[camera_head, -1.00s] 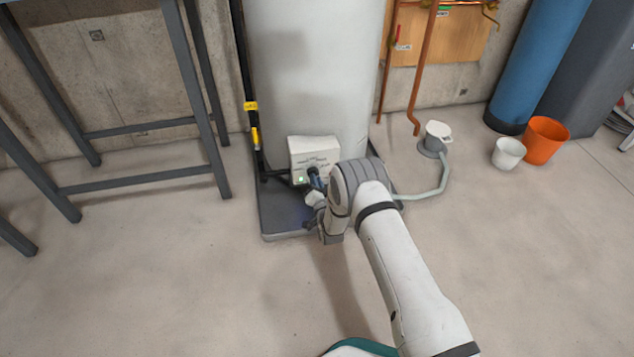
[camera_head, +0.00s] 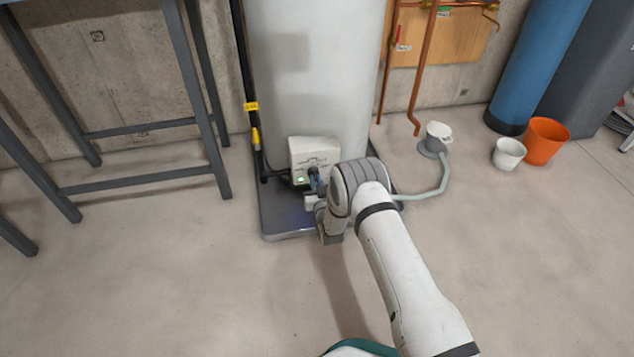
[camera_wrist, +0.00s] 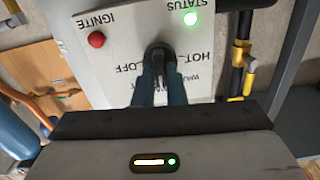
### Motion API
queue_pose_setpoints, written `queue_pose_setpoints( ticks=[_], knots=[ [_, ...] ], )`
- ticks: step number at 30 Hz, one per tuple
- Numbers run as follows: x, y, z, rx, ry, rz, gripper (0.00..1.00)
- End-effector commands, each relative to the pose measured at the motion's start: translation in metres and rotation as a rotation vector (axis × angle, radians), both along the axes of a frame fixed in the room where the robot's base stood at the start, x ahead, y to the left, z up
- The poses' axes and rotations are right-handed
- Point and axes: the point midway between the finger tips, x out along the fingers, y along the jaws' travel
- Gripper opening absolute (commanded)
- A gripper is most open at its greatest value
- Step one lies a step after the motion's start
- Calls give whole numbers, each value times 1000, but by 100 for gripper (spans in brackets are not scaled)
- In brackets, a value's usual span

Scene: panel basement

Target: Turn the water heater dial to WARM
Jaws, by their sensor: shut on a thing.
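The water heater (camera_head: 315,80) is a tall pale cylinder against the back wall. Its white control box (camera_head: 314,150) sits low on its front. In the wrist view the box face (camera_wrist: 115,60) appears upside down, with the labels IGNITE, STATUS, HOT, OFF and a partly covered WARM. The black dial (camera_wrist: 160,54) is in the middle of the face. My gripper (camera_wrist: 160,72) is shut on the dial, one blue finger on each side. The dial's pointer is hidden. In the head view my gripper (camera_head: 315,180) reaches the box front, and my wrist covers part of it.
A red IGNITE button (camera_wrist: 96,39) and a lit green STATUS light (camera_wrist: 190,18) are on the box face. A black pipe with yellow bands (camera_head: 251,106) stands left of the heater. A grey tray (camera_head: 272,222) lies beneath. Open floor is in front.

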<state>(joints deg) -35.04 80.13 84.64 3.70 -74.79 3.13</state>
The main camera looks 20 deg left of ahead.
Motion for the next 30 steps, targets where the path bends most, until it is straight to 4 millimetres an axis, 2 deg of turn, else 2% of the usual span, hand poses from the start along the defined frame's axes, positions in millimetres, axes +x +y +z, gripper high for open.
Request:
queue_pose_setpoints(
  ticks=[18, 30],
  knots=[
    [2, -1, 0, -471, -286, -7, 0],
    [2, -2, 0, -631, -383, -8, 0]
  ],
)
